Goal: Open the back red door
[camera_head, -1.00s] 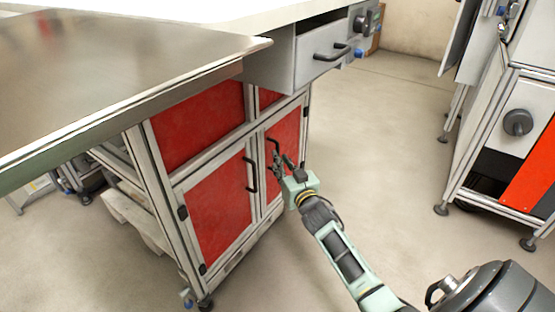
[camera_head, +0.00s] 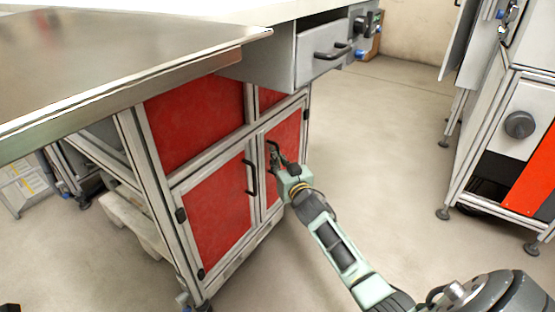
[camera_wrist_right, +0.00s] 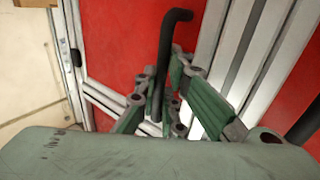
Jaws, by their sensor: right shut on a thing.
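The back red door (camera_head: 284,130) is the farther of two lower doors on the metal-framed cabinet, and it looks closed. Its black bar handle (camera_wrist_right: 166,50) stands upright on the door's edge side. My right gripper (camera_head: 275,158) is at this handle. In the wrist view, my right gripper's green fingers (camera_wrist_right: 158,100) lie on both sides of the handle and are shut on it. The handle's upper part rises above the fingers; its lower part is hidden by the gripper. The nearer red door (camera_head: 220,212) is closed, with its own black handle (camera_head: 251,177). My left gripper is not in view.
A metal worktop (camera_head: 120,60) overhangs the cabinet. A grey drawer (camera_head: 322,55) with a black handle sticks out above the back door. Another framed cabinet (camera_head: 520,130) stands at the right. The floor (camera_head: 385,150) between them is clear.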

